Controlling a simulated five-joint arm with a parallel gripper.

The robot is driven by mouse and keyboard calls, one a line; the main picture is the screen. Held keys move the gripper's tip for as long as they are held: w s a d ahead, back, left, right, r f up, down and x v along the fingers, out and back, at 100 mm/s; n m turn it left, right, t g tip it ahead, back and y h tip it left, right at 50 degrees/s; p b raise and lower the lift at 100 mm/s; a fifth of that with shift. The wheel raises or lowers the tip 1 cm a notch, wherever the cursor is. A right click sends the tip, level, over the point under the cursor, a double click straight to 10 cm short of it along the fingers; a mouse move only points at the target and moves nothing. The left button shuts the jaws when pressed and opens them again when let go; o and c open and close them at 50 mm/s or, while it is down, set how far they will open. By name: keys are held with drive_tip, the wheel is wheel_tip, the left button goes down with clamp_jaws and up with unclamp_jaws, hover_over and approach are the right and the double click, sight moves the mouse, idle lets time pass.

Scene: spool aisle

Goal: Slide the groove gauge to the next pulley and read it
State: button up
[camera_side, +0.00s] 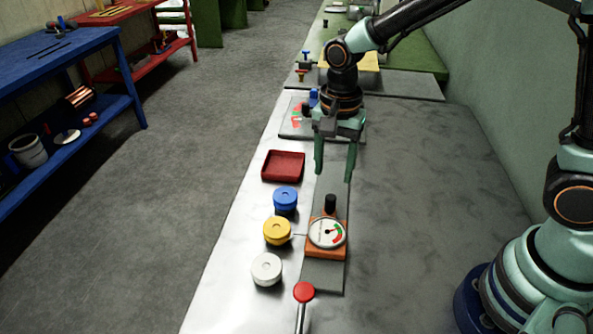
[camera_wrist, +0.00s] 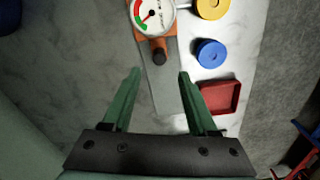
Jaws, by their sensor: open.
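The groove gauge (camera_side: 326,234) is an orange block with a round white dial and a black knob (camera_side: 331,203), sitting on a grey rail (camera_side: 322,275). Its thin probe points left at the yellow pulley (camera_side: 277,231). A blue pulley (camera_side: 286,198) stands behind the yellow one and a white pulley (camera_side: 267,268) in front of it. My gripper (camera_side: 335,172) is open and empty, beyond the knob and over the rail. In the wrist view the gauge (camera_wrist: 152,15) and its knob (camera_wrist: 158,55) lie ahead of my open fingers (camera_wrist: 158,75).
A red tray (camera_side: 283,166) lies beyond the blue pulley. A red-topped lever (camera_side: 304,293) stands at the near end of the rail. A grey board (camera_side: 293,125) with small coloured items lies behind my gripper. The bench right of the rail is clear.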

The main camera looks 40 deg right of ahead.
drive_tip(key=shift+r, duration=1.55)
drive_tip(key=s+d+r+n+t, duration=0.5)
drive_tip(key=s+d+r+n, duration=0.2)
drive_tip(key=n, duration=0.5)
drive_tip(key=d+r, duration=0.2)
drive_tip(key=d, duration=0.1)
drive_tip(key=shift+s+r+t, duration=0.3)
